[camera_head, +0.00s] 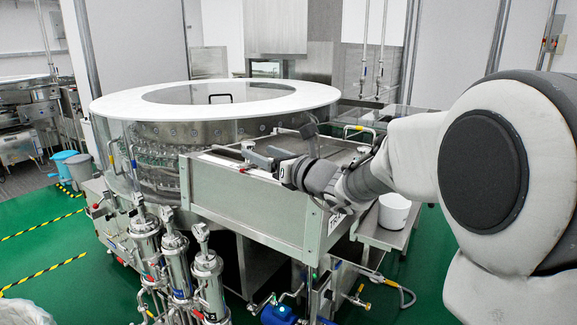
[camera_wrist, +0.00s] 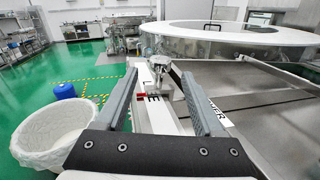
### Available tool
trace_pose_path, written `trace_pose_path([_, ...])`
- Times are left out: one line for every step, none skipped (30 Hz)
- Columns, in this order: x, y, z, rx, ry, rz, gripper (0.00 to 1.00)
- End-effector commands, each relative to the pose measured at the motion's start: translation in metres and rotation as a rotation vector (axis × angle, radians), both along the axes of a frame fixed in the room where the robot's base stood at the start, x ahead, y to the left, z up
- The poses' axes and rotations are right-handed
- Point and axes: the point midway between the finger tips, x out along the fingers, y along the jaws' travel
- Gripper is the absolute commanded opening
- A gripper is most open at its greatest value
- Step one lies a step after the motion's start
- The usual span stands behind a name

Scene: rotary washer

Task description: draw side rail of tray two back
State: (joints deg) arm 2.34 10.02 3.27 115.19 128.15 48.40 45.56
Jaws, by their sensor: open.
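The metal tray (camera_head: 245,195) stands in front of the round washer, with a tall flat side panel toward me. A pale rail (camera_wrist: 158,112) runs along its top edge, with a metal knob (camera_wrist: 158,64) near its far end in the wrist view. My gripper (camera_head: 250,152) is just above that edge in the head view. In the wrist view my gripper (camera_wrist: 159,72) is open, one finger on each side of the rail and knob. I cannot tell whether a finger touches them. My wrist hides part of the tray's near end.
The round washer (camera_head: 140,108) with a white ring top stands behind the tray. Several steel cylinders (camera_head: 175,262) and pipes stand at the front left.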

Motion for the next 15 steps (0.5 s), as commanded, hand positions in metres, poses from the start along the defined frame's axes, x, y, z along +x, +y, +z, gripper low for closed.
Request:
trace_pose_path([-0.011,-0.009,0.001,-0.001,-0.002,-0.003,0.70])
trace_pose_path([-0.016,-0.014,0.001,-0.001,-0.003,-0.003,0.70])
trace_pose_path([-0.024,-0.019,0.000,-0.001,-0.002,-0.004,0.70])
trace_pose_path([-0.029,-0.023,0.001,-0.001,-0.002,-0.003,0.70])
trace_pose_path([-0.034,-0.027,0.001,0.000,-0.001,-0.003,0.70])
trace_pose_path([-0.041,-0.031,0.001,0.000,-0.001,-0.003,0.70])
trace_pose_path([-0.045,-0.035,0.001,-0.001,-0.003,-0.002,0.70])
trace_pose_path([-0.049,-0.038,0.000,0.000,-0.001,-0.003,0.70])
trace_pose_path([-0.054,-0.042,0.001,-0.001,-0.002,-0.003,0.70])
trace_pose_path([-0.057,-0.044,0.001,-0.001,-0.002,-0.001,0.70])
trace_pose_path([-0.060,-0.046,0.001,0.000,-0.001,-0.001,0.70])
trace_pose_path([-0.063,-0.048,0.001,0.000,-0.001,-0.001,0.70])
trace_pose_path([-0.065,-0.049,0.001,0.000,-0.001,-0.001,0.70])
trace_pose_path([-0.067,-0.051,0.001,0.000,-0.001,-0.001,0.70])
trace_pose_path([-0.068,-0.052,0.001,0.000,-0.001,-0.001,0.70])
